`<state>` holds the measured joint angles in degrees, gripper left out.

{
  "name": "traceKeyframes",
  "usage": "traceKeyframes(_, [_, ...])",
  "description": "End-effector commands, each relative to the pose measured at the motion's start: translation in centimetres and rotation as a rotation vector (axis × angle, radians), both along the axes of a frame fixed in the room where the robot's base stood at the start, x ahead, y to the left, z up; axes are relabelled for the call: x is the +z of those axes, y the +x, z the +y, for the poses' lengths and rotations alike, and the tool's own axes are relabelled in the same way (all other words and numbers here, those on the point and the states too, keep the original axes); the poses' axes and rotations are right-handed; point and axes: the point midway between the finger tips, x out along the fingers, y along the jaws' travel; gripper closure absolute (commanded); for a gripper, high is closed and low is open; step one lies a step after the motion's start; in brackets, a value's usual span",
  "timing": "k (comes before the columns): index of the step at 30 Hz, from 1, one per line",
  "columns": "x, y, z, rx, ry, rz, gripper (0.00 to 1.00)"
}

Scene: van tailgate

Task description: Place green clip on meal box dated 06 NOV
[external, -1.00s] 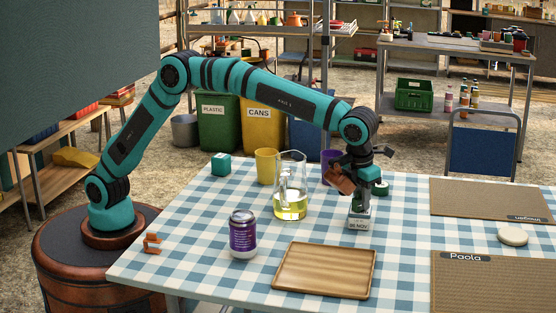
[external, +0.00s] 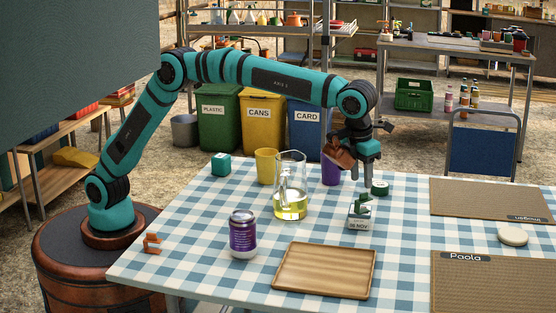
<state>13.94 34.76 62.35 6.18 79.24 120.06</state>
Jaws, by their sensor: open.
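A small white meal box (external: 357,225) stands on the checked table, right of the glass jug. Its front label seems to read 06 NOV, but the print is small. The green clip (external: 363,207) sits on top of this box and sticks up from it. My gripper (external: 368,181) is above the box and clip, pointing down, open and apart from them. Another small box (external: 220,165), teal with a white front, stands at the back left; I cannot read a date on it.
A glass jug (external: 291,203) with yellow liquid, a yellow cup (external: 266,166) and a purple cup (external: 330,172) stand nearby. A green round item (external: 380,188) is behind the box. A purple jar (external: 243,236), wooden tray (external: 325,271) and orange-brown clip (external: 152,244) lie nearer.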

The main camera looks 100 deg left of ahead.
Motion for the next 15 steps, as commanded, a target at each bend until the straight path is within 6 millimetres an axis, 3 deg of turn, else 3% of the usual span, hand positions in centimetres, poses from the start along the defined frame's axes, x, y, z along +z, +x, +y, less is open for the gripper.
traceKeyframes(6, [3.4,-0.2,-0.3,0.000,-0.001,-0.001,0.59])
traceKeyframes(15, [4.9,-0.4,-0.5,0.000,0.001,0.001,0.59])
